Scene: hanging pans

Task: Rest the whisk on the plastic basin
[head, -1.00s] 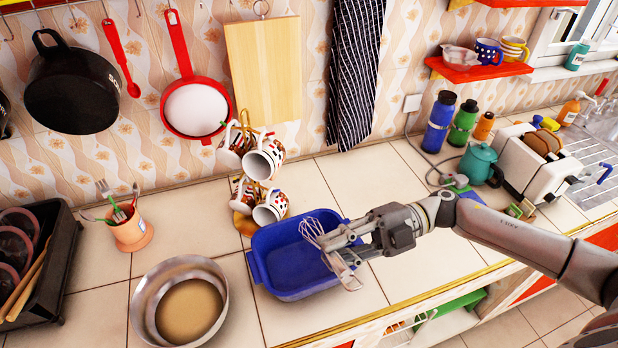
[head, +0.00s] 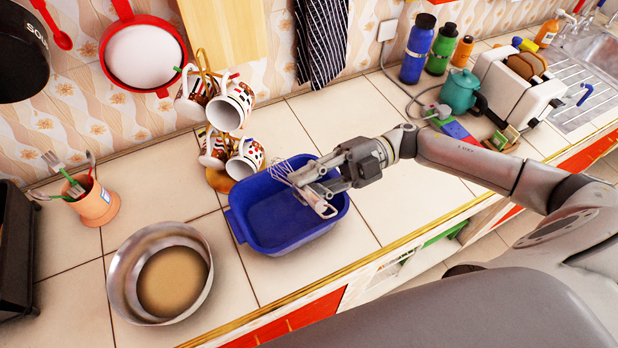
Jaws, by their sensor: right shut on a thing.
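The blue plastic basin (head: 268,224) stands on the tiled counter in the middle of the head view, its inside empty as far as I can see. My right gripper (head: 318,192) is over the basin's right part. It is shut on the whisk (head: 284,174), whose wire loops point left over the basin's far side. The whisk's grip is mostly hidden by the fingers. I cannot tell whether the whisk touches the basin's rim. My left gripper is not in view.
A metal bowl (head: 160,272) stands left of the basin. A mug tree with several mugs (head: 232,107) stands close behind the basin. A terracotta utensil pot (head: 96,203) is at left. A teal teapot (head: 461,92), bottles and a toaster (head: 515,88) are at right. Counter right of the basin is clear.

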